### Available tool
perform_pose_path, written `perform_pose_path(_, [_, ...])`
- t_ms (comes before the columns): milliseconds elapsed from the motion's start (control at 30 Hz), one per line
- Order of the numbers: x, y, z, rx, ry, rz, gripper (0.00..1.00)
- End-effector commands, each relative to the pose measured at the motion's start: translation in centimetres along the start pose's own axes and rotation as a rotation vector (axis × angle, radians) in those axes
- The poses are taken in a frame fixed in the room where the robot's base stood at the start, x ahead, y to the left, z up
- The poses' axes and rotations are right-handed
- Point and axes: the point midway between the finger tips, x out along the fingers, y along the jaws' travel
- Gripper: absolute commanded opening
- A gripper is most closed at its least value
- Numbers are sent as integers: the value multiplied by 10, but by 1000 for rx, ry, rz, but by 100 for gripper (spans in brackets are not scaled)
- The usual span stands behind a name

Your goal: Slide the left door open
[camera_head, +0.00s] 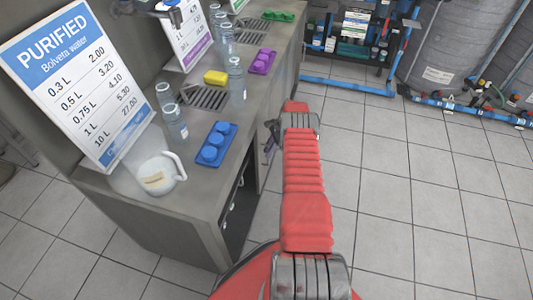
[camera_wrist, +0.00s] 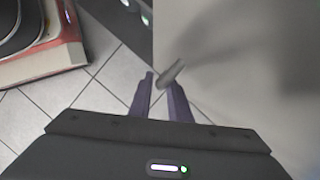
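In the wrist view a broad pale grey panel (camera_wrist: 240,80), apparently a cabinet door, fills the right side. A small grey handle (camera_wrist: 171,73) sticks out near its left edge. My gripper (camera_wrist: 161,80) has its two dark purple fingers apart, with a gap between them, and the tips are right at the handle. I cannot tell whether they touch it. In the head view my gripper (camera_head: 270,138) is beside the counter's front side, partly hidden by my red arm. A dark opening (camera_head: 240,205) with small white parts shows in that front; the rest of the front is mostly hidden.
The grey counter (camera_head: 200,192) holds a price sign (camera_head: 75,85), a jug (camera_head: 160,172), several bottles, a blue tray (camera_head: 211,146) and a yellow sponge (camera_head: 215,77). Blue pipes (camera_head: 470,109) run along the back. The tiled floor at the right is clear.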

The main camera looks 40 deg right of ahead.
Motion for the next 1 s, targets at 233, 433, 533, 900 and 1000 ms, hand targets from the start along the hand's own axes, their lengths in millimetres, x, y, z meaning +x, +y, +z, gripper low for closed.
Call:
perform_pose_path(233, [-34, 0, -1, 0, 1, -2, 17])
perform_pose_path(433, [-67, 0, -1, 1, 1, -3, 17])
perform_pose_path(533, [-85, 0, -1, 1, 1, -4, 17])
perform_pose_path(900, [-127, 0, 0, 0, -1, -2, 17])
perform_pose_path(1000, [-129, 1, 0, 0, -1, -1, 17])
